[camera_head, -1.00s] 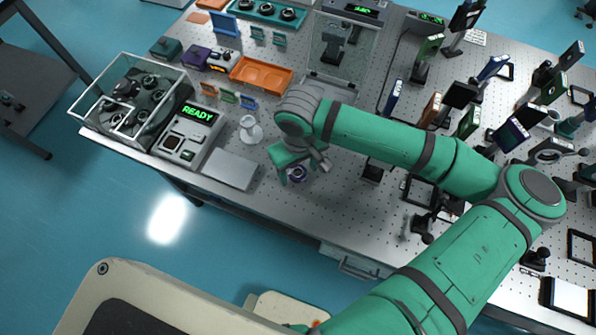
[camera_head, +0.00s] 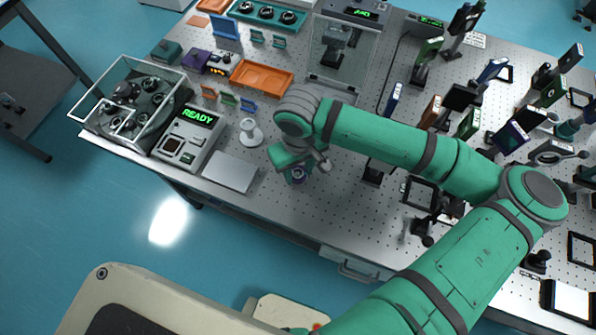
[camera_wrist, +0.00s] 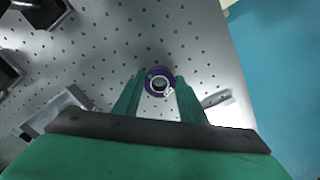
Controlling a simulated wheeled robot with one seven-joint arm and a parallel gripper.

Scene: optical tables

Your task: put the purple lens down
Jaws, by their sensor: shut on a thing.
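The purple lens (camera_wrist: 149,87) is a small ring with a purple rim around a pale and dark centre. In the wrist view it sits between the tips of my gripper (camera_wrist: 159,88), which is shut on it. In the head view the lens (camera_head: 299,175) shows just below my gripper (camera_head: 297,168), near the front edge of the optical table (camera_head: 262,215). Perforated tabletop lies behind the lens. I cannot tell whether the lens touches the table.
A white stand (camera_head: 251,133) and a pale flat plate (camera_head: 230,171) lie to the left, beside the device reading READY (camera_head: 187,138). An orange tray (camera_head: 262,76) is farther back. Mounted optics crowd the right side. The tabletop toward the front edge is bare.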

